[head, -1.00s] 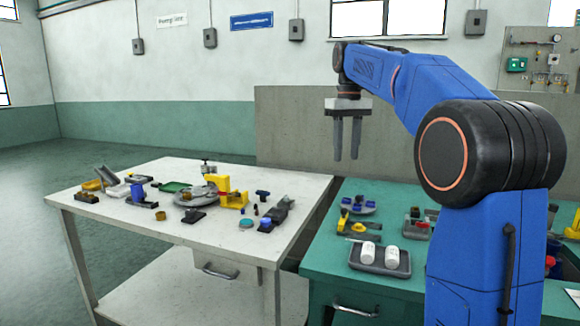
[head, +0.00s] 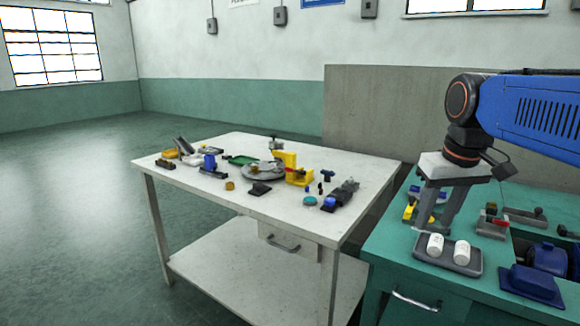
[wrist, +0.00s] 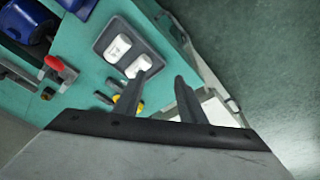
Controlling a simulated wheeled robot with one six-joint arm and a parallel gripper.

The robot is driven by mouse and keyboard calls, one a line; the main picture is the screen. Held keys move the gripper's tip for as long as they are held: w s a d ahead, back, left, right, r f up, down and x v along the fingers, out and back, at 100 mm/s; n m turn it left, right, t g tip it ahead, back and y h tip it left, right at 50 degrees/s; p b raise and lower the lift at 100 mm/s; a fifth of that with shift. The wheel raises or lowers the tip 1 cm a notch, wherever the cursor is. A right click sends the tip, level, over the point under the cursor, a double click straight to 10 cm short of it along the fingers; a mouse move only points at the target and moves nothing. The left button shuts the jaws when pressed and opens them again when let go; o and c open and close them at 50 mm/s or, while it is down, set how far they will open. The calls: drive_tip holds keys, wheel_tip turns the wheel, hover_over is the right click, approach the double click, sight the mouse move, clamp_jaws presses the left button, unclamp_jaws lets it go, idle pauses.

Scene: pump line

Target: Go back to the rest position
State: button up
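My gripper (head: 436,208) hangs from the blue arm above the green bench (head: 385,262) at the right, fingers pointing down. The two grey fingers are apart with nothing between them; the wrist view also shows the gripper (wrist: 158,95) with a clear gap. A grey tray (head: 470,270) with two white cylinders (head: 436,244) lies on the green bench, below and close to the fingers in the picture. The tray (wrist: 103,45) shows in the wrist view beyond the fingertips.
A white table (head: 225,195) at centre left carries a round grey plate (head: 262,172), a yellow fixture (head: 293,168) and several small parts. On the green bench are a blue motor-like part (head: 548,258), a blue block (head: 532,284) and a grey clamp (head: 492,222). Open floor lies at left.

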drive_tip(key=s+a+f+m+t, duration=0.1)
drive_tip(key=s+f+t, duration=0.1)
drive_tip(key=s+f, duration=1.3)
wheel_tip(320, 180, down, 2)
drive_tip(key=shift+a+f, duration=0.25)
drive_tip(key=shift+a, duration=0.1)
